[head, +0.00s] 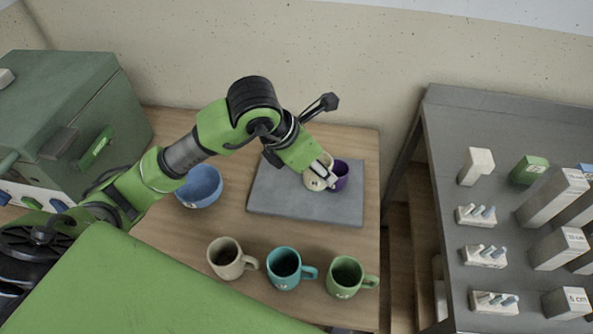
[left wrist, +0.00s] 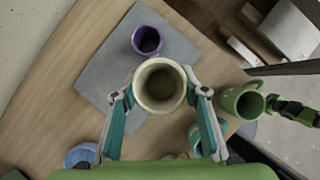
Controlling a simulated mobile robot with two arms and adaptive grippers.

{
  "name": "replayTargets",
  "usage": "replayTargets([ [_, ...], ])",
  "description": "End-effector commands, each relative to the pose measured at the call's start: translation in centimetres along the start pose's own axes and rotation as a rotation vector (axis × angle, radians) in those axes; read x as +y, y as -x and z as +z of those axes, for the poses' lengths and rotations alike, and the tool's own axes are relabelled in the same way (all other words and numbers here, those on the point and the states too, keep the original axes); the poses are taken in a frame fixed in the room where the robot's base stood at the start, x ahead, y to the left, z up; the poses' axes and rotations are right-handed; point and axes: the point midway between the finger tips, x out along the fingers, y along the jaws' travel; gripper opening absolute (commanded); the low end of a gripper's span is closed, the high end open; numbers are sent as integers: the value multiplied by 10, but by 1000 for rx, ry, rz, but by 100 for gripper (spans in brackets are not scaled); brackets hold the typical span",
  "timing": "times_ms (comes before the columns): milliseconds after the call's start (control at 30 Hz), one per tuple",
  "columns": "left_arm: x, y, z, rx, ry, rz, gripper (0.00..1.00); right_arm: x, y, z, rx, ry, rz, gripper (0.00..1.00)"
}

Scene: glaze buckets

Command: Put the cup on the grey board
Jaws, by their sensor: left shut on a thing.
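My left gripper (head: 320,180) is shut on a cream cup (head: 315,182). In the left wrist view the cream cup (left wrist: 159,86) sits upright, opening toward the camera, between the two teal fingers (left wrist: 160,97). It is over the grey board (head: 277,196) and looks larger than the purple cup, so it appears raised; the exact gap is hidden. The purple cup (head: 341,172) stands on the board close beside it; the left wrist view shows it too (left wrist: 147,40). My right gripper cannot be made out.
A blue bowl (head: 201,187) is left of the board. A beige mug (head: 227,260), a teal mug (head: 285,269) and a green mug (head: 347,278) stand along the front. The board's left part is clear. A grey table (head: 452,140) with blocks is at right.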

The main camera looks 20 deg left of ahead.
Motion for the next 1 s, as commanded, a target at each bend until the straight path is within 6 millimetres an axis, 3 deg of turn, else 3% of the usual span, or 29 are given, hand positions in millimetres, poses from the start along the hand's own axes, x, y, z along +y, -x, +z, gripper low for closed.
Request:
replayTargets([
  [167,45,-8,-24,8,7,3,15,-21,15,19,-29,0,-24,58],
  [400,81,-38,-54,3,3,0,15,-12,22,4,-9,2,-14,58],
  [567,91,-48,-63,0,0,0,15,-3,24,-9,10,0,-4,58],
  [733,101,-58,-74,2,3,0,15,-1,28,-7,7,-2,-2,58],
  [1000,99,-82,-86,-1,0,0,15,-2,40,1,-6,-1,-4,58],
])
